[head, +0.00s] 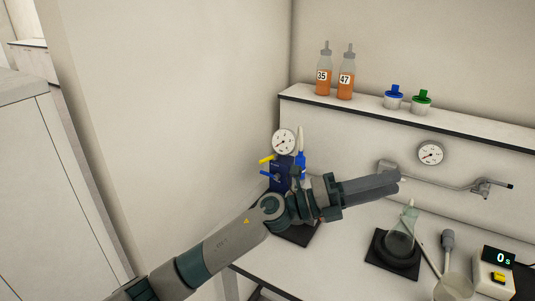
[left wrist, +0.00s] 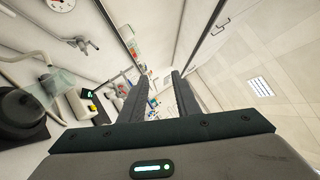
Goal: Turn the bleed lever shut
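A dark blue pump unit (head: 281,178) with a round dial gauge (head: 284,141) on top stands on the bench, near the corner. A yellow lever (head: 266,159) and a blue lever (head: 270,174) stick out from its left side; I cannot tell which is the bleed lever. My left gripper (head: 396,182) is in front and to the right of the pump, pointing right, away from the levers. My left forearm and wrist hide the pump's lower part. In the left wrist view the left gripper's fingers (left wrist: 152,84) are apart with nothing held between them. My right gripper is out of view.
A flask (head: 400,240) stands on a black base below my left gripper. A timer (head: 493,272) reads 0 s at the right. A wall tap (head: 485,187) and gauge (head: 431,153) are behind. Orange bottles (head: 323,80) and blue-capped (head: 394,98) and green-capped (head: 421,101) jars stand on the shelf.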

